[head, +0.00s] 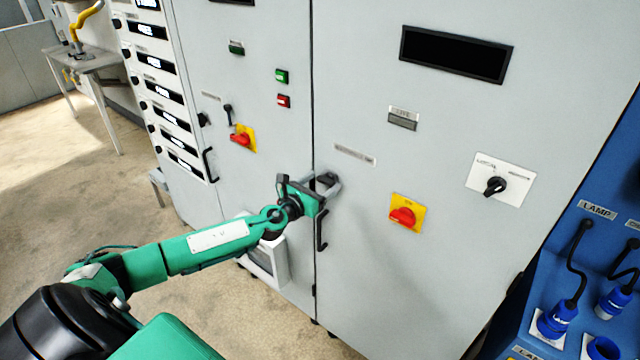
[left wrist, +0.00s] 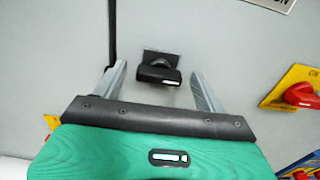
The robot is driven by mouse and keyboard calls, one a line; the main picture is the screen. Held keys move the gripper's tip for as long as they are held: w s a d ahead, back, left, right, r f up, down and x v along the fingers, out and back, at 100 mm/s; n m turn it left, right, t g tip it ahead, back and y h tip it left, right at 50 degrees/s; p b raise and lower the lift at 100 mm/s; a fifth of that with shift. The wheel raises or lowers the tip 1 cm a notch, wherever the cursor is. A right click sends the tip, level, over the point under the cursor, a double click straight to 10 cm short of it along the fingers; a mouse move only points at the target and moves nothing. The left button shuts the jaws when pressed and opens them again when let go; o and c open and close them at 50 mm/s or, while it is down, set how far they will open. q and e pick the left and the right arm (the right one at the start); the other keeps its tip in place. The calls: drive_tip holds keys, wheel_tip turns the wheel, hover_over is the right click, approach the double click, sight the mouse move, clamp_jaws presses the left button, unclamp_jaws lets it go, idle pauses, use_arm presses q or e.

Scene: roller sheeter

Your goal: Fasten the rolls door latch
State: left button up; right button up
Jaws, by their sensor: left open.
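The latch is a black knob with a short bar on a dark square plate (left wrist: 158,72). It sits on the grey cabinet door (head: 370,270), just right of the dark door seam. In the left wrist view it lies between the two grey fingers of my left gripper (left wrist: 159,70), with a gap on each side. My left gripper (head: 328,184) is open in front of the door at the seam. In the head view the gripper largely hides the latch. My right gripper is out of view.
A black door handle (head: 321,232) hangs just below my gripper. A red rotary switch on a yellow plate (head: 406,213) is to its right, with a black selector (head: 495,186) farther right. A blue socket panel (head: 560,270) stands at the right edge.

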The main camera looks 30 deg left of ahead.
use_arm(q)
drive_tip(key=shift+c, duration=0.2)
drive_tip(key=c, duration=0.9)
drive_tip(key=shift+c, duration=0.2)
